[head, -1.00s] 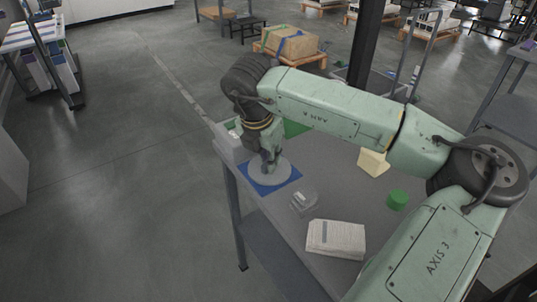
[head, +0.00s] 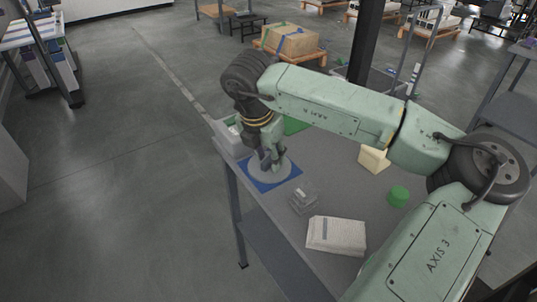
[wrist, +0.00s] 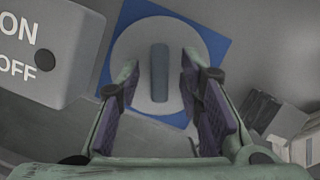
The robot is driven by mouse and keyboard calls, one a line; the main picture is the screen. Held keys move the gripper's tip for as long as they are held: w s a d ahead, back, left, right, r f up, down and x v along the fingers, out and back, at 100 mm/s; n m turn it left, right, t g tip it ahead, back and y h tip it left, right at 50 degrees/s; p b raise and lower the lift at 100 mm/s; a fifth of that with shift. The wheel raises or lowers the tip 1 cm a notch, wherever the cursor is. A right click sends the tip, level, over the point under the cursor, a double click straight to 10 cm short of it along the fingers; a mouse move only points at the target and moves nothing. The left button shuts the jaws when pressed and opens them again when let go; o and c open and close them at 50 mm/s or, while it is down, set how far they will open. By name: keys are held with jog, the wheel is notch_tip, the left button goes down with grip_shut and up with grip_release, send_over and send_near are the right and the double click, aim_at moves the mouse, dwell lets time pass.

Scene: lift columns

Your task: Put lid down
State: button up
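The lid (wrist: 133,55) is a round light-grey disc with a dark bar handle (wrist: 160,72) across its middle. It lies flat on a blue square (wrist: 215,42) at the table's left edge; in the head view the lid (head: 284,174) is partly covered by my gripper (head: 266,163). In the wrist view my gripper (wrist: 163,112) is open, its two purple-padded fingers apart. The handle shows in the gap ahead of them, with clear space on both sides. No finger visibly touches it.
A grey box (wrist: 50,50) marked ON and OFF stands close left of my fingers.

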aim_at(261, 174)
jog(key=b+v, duration=0.1)
jog(key=v, duration=1.1)
jog(key=shift+b, duration=0.4)
jog(key=shift+r, duration=0.15)
